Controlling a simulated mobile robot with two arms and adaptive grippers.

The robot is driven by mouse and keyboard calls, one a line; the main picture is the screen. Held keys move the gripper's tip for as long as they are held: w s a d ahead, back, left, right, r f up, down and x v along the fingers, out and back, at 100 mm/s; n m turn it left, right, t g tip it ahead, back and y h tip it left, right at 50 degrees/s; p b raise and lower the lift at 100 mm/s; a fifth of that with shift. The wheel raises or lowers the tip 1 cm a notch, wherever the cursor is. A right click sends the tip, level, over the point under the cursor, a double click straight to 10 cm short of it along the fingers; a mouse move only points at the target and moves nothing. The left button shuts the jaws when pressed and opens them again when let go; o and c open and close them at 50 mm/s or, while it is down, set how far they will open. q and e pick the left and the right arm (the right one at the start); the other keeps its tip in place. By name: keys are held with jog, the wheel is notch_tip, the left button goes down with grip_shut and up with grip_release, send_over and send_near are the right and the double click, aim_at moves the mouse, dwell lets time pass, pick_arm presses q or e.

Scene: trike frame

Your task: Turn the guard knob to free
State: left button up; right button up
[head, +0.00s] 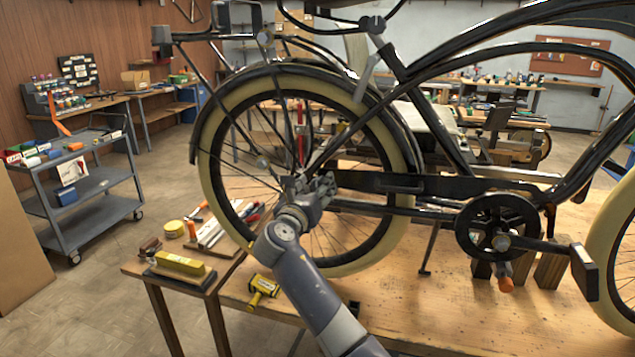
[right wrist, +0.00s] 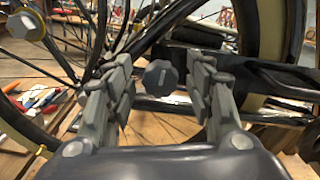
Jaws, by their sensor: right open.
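The guard knob (right wrist: 161,78) is a small dark grey, faceted knob at the end of the black chain guard (right wrist: 262,72) in the right wrist view. A short, faint line shows on its face. My right gripper (right wrist: 162,86) is open, with one finger on each side of the knob and a visible gap on both sides. In the head view my right gripper (head: 312,187) is at the rear wheel, at the left end of the chain guard (head: 400,183). It hides the knob there. My left gripper is in neither view.
The black bicycle stands on a wooden bench (head: 440,310). Its rear wheel (head: 405,215), spokes and frame tubes crowd the gripper. A yellow tool (head: 262,290) and a yellow block (head: 180,264) lie in front. A grey cart (head: 85,185) stands at the left.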

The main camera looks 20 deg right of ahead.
jog(key=shift+x, duration=0.8)
jog(key=c, duration=1.1)
